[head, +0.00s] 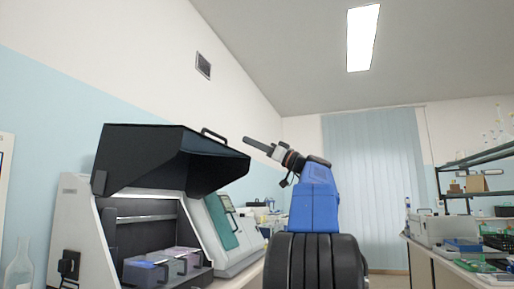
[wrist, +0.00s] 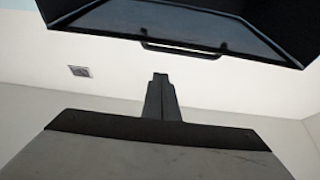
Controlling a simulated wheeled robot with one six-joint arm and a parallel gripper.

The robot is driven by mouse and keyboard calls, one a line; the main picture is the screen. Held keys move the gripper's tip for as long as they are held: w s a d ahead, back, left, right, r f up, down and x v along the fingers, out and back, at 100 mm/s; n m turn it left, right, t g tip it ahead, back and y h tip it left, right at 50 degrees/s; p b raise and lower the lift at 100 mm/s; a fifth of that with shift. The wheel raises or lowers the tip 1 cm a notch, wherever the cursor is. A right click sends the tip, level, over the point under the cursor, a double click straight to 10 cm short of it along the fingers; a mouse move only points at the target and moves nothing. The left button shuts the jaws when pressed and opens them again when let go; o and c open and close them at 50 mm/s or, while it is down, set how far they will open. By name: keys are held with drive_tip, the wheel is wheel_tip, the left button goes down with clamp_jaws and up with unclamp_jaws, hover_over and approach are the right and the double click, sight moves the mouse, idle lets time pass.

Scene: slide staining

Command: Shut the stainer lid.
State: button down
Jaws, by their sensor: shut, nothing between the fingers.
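The stainer (head: 78,215) stands at the left in the head view. Its dark lid (head: 160,160) is raised, with the inside and its coloured staining jars (head: 165,265) showing below. The lid handle (head: 214,135) is a thin dark bar on the lid's upper right edge. In the wrist view the lid (wrist: 200,22) fills the top, and the handle (wrist: 182,49) runs along its near edge. My gripper (head: 247,141) is shut and empty, at about handle height and just right of it in the head view. In the wrist view my gripper (wrist: 160,76) points towards the handle, apart from it.
A sloped pale instrument with a green panel (head: 222,222) stands right of the stainer on the same bench. At the far right is another bench with a white device (head: 432,229) and a shelf (head: 480,160). The air above the lid is clear.

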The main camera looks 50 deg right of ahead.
drive_tip(key=w, duration=0.1)
drive_tip(key=w+a+f, duration=0.1)
drive_tip(key=w, duration=0.1)
drive_tip(key=w+a, duration=0.1)
drive_tip(key=w, duration=0.1)
drive_tip(key=shift+f, duration=0.3)
idle(0.4)
